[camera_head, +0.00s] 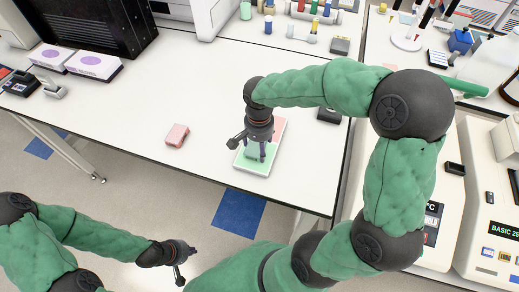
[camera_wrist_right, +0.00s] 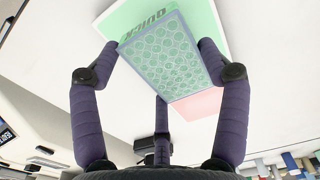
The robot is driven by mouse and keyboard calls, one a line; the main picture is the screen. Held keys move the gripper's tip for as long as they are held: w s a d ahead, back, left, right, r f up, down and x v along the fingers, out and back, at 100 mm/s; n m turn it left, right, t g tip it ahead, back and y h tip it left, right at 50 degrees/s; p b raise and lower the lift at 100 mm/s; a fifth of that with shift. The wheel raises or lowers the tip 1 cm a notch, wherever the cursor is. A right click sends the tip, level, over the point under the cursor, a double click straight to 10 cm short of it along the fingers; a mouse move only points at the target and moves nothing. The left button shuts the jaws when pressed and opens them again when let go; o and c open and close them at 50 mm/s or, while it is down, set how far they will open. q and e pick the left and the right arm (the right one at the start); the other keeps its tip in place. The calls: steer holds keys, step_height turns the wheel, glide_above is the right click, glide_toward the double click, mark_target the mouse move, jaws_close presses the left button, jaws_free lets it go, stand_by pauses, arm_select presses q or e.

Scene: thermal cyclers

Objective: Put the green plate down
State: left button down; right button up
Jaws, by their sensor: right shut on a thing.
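The green plate (camera_wrist_right: 168,58), a pale green block with rows of round wells, is held between the fingers of my right gripper (camera_wrist_right: 160,65) in the right wrist view. In the head view the right gripper (camera_head: 256,148) stands pointing down over a flat green and pink pad (camera_head: 250,167), mostly hiding the plate. The plate overlaps both the pad's green part (camera_wrist_right: 205,16) and its pink part (camera_wrist_right: 200,104); whether it touches the pad I cannot tell. My left gripper (camera_head: 187,262) is empty with its fingers apart, low in front of the table.
A small pink block (camera_head: 177,135) lies on the white table (camera_head: 200,90) left of the pad. A dark box (camera_head: 328,115) lies to the pad's right. Racks and tubes stand at the back. The table's front edge is close to the pad.

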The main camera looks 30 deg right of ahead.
steer(key=shift+f, duration=1.15)
steer(key=shift+f+b, duration=0.15)
steer(key=shift+b, duration=0.15)
steer(key=o, duration=1.1)
steer(key=shift+o, duration=0.2)
steer(key=shift+r+p, duration=0.3)
steer(key=shift+r, duration=0.2)
step_height(320, 180, up, 11)
steer(key=p, duration=0.2)
steer(key=shift+r+p, duration=0.2)
steer(key=shift+p, duration=0.1)
